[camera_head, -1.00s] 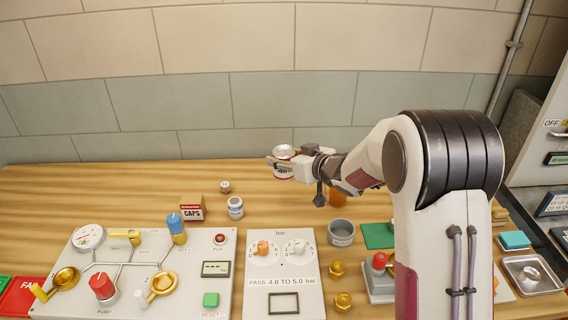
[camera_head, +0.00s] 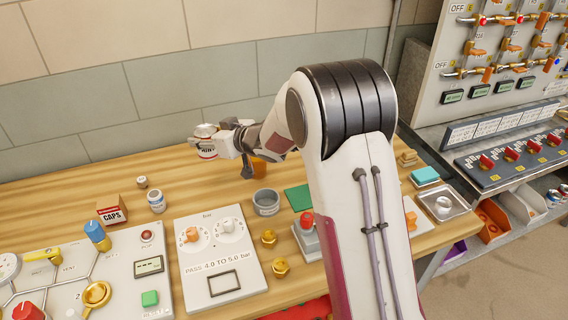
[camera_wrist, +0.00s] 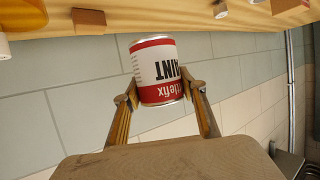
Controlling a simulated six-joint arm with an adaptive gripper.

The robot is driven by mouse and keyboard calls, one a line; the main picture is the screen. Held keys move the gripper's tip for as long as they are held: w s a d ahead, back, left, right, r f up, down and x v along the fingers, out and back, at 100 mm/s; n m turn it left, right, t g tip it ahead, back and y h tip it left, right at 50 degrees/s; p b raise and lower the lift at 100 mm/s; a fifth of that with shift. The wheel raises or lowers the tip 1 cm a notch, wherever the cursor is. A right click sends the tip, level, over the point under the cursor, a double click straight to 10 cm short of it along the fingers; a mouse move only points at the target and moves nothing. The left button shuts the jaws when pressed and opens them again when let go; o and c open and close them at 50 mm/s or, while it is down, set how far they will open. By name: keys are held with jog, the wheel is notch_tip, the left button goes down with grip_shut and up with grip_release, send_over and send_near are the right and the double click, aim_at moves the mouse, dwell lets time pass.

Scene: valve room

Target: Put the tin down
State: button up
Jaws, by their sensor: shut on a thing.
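The tin (camera_head: 206,141) is a white and red paint can with dark lettering. My gripper (camera_head: 218,143) is shut on it and holds it above the back of the wooden bench (camera_head: 70,194). In the wrist view the tin (camera_wrist: 159,72) sits between the two fingers of my gripper (camera_wrist: 163,92), one on each side. It appears upside down in that view, with the bench edge at the top of the picture. In the head view it looks about upright. The head view does not clearly show how high its base is above the wood.
A CAPS box (camera_head: 111,211), a small white jar (camera_head: 156,202) and a grey cup (camera_head: 266,202) stand in front of the tin. An orange object (camera_head: 258,167) is partly hidden behind my arm. Bare wood lies left of the tin.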

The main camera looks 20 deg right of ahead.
jog(key=s+d+m+t+h, duration=0.1)
jog(key=s+d, duration=0.1)
jog(key=d, duration=2.2)
jog(key=shift+s+r+h, duration=0.2)
jog(key=shift+s+h, duration=0.05)
jog(key=shift+h, duration=0.05)
jog(key=shift+m, duration=0.3)
notch_tip(320, 180, down, 6)
jog(key=shift+f, duration=0.15)
jog(key=shift+f, duration=1.85)
jog(key=shift+f, duration=0.15)
